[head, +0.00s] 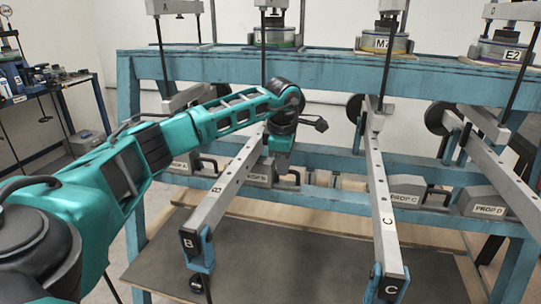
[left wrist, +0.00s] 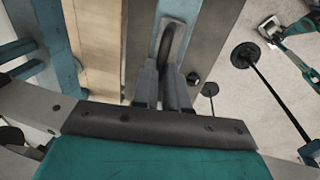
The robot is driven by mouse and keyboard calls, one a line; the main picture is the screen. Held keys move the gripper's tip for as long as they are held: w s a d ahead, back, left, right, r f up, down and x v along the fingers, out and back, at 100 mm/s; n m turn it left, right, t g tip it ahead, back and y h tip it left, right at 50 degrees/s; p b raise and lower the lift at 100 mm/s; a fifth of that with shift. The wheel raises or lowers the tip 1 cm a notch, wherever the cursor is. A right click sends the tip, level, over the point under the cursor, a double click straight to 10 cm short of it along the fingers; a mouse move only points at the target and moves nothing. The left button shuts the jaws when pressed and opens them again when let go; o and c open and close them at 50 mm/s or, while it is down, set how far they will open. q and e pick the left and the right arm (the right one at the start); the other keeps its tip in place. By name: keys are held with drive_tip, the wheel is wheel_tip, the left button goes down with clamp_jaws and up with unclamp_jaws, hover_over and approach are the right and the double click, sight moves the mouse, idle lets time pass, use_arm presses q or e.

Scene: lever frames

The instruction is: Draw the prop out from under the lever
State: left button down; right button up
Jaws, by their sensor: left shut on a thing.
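My left gripper (left wrist: 168,88) is shut on a dark curved handle (left wrist: 172,45) in the left wrist view. In the head view its teal hand reaches down beside lever B (head: 225,190), and its fingertips are hidden there. Prop B (head: 262,179), a grey block with a label, sits on the rail under lever B, just below the hand. Lever B slopes toward me to its labelled front end. I cannot tell how the handle joins the prop, or whether the prop touches the lever. My right gripper is not seen.
Lever C (head: 376,190) and prop C (head: 406,189) stand to the right, with prop D (head: 484,203) farther right. A blue frame (head: 330,68) carries weights above. A dark mat (head: 290,262) lies below the levers. A side bench (head: 60,90) stands at the left.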

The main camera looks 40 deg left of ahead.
use_arm(q)
drive_tip(key=w+d, duration=0.1)
drive_tip(key=d, duration=0.1)
drive_tip(key=w+d+p, duration=0.1)
drive_tip(key=d, duration=0.1)
drive_tip(key=w+d, duration=0.1)
drive_tip(key=d, duration=0.1)
drive_tip(key=shift+w+d+r, duration=0.1)
drive_tip(key=shift+w, duration=0.1)
drive_tip(key=shift+w+d, duration=0.1)
drive_tip(key=shift+d, duration=0.1)
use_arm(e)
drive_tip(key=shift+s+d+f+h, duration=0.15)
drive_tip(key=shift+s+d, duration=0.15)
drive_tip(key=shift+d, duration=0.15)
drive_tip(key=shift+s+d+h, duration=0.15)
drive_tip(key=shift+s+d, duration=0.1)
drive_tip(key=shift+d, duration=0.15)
use_arm(q)
drive_tip(key=c, duration=1.3)
unclamp_jaws()
drive_tip(key=shift+w+d, duration=0.1)
drive_tip(key=shift+d, duration=0.05)
drive_tip(key=shift+o, duration=0.7)
drive_tip(key=shift+a, duration=0.2)
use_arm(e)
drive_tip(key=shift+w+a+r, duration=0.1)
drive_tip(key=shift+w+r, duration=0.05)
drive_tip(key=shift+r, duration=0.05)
